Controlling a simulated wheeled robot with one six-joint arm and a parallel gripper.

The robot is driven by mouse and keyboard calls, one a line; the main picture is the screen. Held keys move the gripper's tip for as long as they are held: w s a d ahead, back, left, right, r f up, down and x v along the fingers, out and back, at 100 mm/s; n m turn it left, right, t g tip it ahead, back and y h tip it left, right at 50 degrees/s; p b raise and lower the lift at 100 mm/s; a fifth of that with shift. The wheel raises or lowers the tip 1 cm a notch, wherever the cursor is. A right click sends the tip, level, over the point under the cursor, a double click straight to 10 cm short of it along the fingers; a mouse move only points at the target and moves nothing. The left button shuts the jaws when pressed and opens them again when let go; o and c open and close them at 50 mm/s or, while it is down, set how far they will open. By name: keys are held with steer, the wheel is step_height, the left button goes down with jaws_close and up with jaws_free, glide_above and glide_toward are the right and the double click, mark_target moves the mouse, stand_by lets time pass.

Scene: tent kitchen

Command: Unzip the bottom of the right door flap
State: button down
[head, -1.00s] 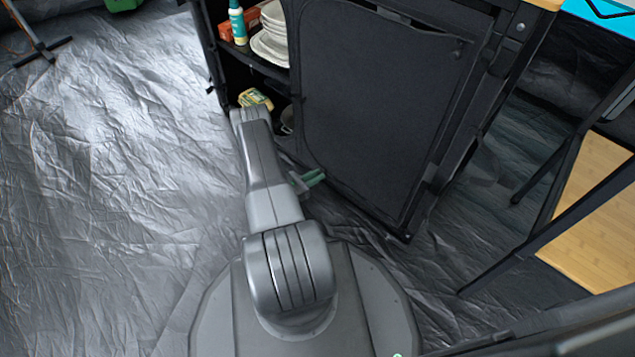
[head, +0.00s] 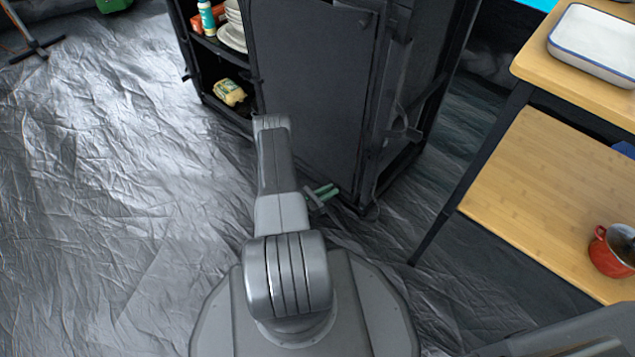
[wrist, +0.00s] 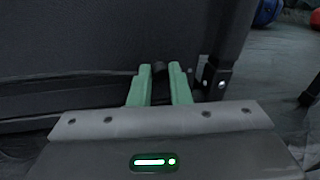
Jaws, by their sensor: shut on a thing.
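The right door flap (head: 318,90) is a dark fabric panel closing the right part of the black cabinet's front. It hangs upright, and its lower part fills the left of the wrist view (wrist: 75,50). My gripper (head: 325,191), with green fingers, is low at the flap's bottom edge, near its right corner. In the wrist view my gripper (wrist: 160,72) is shut on a small dark zip pull (wrist: 159,67) between the fingertips. The zip line along the bottom is too dark to tell how far it is open.
Left of the flap, open shelves hold plates (head: 233,28), a bottle (head: 207,18) and a yellow packet (head: 229,92). A wooden table (head: 540,190) with a white tray (head: 592,45) and red pot (head: 612,251) stands at right.

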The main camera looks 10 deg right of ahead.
steer(key=shift+s+d, duration=0.7)
steer(key=shift+s, duration=0.2)
steer(key=shift+s+d, duration=0.65)
steer(key=shift+s, duration=0.25)
steer(key=c, duration=1.3)
jaws_free()
